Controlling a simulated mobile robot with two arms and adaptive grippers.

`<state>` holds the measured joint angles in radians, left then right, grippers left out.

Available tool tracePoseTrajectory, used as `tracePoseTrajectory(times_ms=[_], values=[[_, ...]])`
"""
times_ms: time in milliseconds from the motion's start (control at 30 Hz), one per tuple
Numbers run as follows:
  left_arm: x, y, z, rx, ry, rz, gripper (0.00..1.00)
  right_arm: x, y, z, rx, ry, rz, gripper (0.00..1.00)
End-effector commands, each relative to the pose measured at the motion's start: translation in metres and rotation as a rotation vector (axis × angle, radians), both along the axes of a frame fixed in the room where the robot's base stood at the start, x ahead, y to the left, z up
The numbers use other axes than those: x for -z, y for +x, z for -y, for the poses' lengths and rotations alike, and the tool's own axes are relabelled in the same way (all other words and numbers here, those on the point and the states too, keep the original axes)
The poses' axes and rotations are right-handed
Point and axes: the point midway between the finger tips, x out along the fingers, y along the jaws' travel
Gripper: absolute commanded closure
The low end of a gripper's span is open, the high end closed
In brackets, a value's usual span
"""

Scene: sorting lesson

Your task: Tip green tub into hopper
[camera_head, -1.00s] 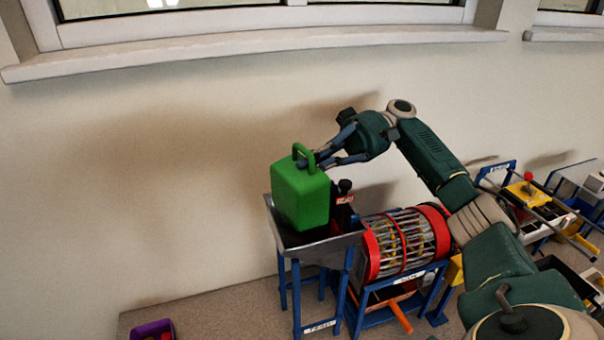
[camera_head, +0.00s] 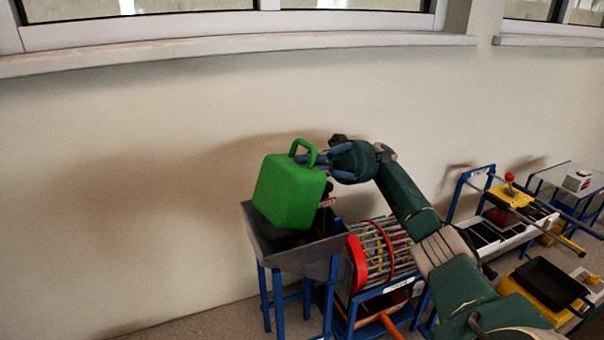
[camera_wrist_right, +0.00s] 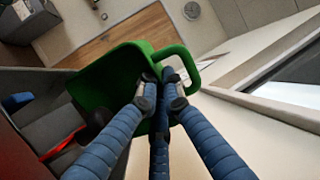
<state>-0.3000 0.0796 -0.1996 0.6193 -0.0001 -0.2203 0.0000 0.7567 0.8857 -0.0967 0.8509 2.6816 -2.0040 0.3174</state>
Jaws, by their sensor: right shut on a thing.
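The green tub (camera_head: 287,190) is at the hopper (camera_head: 290,250), tilted, with its lower part inside the hopper's grey metal rim. Its loop handle is at the top. My right gripper (camera_head: 322,166) is shut on the tub at its upper right side, near the handle. In the right wrist view the blue fingers (camera_wrist_right: 160,90) press against the green tub (camera_wrist_right: 120,85), with the handle to the right of them. My left gripper is in neither view.
A red drum with metal bars (camera_head: 380,250) stands right of the hopper on a blue frame. Further right are a stand with a yellow block and red knob (camera_head: 510,192), and a black tray (camera_head: 550,284).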

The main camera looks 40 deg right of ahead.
Motion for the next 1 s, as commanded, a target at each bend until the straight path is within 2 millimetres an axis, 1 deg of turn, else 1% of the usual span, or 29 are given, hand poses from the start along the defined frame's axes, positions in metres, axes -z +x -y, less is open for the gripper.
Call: tracePoseTrajectory(times_ms=[33, 167, 500, 700, 1000], values=[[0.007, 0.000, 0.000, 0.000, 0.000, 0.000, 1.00, 0.004, 0.000, 0.001, 0.000, 0.013, 0.002, 1.00], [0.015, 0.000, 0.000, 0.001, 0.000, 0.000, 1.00, 0.006, 0.000, 0.005, -0.001, 0.049, 0.004, 1.00], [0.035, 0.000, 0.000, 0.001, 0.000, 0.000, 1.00, 0.010, -0.001, 0.021, -0.001, 0.205, 0.014, 1.00], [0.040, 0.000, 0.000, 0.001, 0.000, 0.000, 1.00, 0.010, -0.002, 0.028, -0.001, 0.261, 0.017, 1.00], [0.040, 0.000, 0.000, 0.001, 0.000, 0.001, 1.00, 0.009, -0.002, 0.030, -0.001, 0.275, 0.018, 1.00]])
